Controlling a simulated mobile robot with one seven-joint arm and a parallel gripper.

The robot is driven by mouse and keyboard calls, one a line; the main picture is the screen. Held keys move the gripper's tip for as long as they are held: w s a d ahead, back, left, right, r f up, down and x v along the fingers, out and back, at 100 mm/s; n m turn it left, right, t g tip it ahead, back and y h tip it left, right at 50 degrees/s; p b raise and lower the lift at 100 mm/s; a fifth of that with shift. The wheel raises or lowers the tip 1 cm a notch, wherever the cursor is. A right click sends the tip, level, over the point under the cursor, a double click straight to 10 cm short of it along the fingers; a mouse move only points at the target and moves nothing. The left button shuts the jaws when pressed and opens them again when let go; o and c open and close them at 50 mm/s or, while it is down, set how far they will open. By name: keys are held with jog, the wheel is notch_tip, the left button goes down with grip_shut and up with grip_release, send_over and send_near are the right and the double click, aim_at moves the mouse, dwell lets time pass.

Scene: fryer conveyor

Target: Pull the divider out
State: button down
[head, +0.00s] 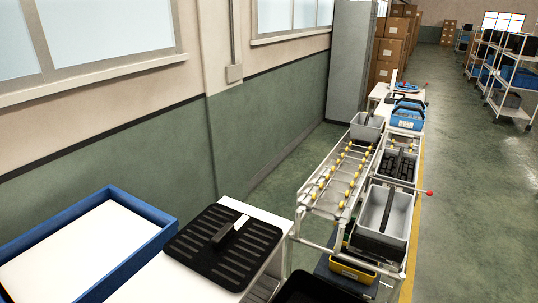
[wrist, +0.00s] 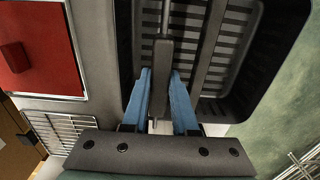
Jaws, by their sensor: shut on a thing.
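In the wrist view, my gripper (wrist: 161,73) has two blue fingers closed on a dark grey upright bar, which I take as the divider (wrist: 161,52). The bar stands in front of a black slatted tray (wrist: 210,60) with rounded corners. The fingers touch the bar from both sides, and its lower end lies between them. A thin metal rod runs up from the bar's top. My gripper does not show in the head view. Whether the bar is still seated in anything cannot be told.
A red panel (wrist: 35,50) and a wire grille (wrist: 70,135) lie left in the wrist view. The head view shows a black ribbed tray (head: 258,257), a blue-rimmed tray (head: 150,210), a roller conveyor (head: 325,190) and a grey bin (head: 373,208).

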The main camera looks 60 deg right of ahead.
jog(key=shift+r+p, duration=4.2)
jog(key=shift+p, duration=0.15)
notch_tip(320, 180, up, 3)
jog(key=shift+f, duration=0.1)
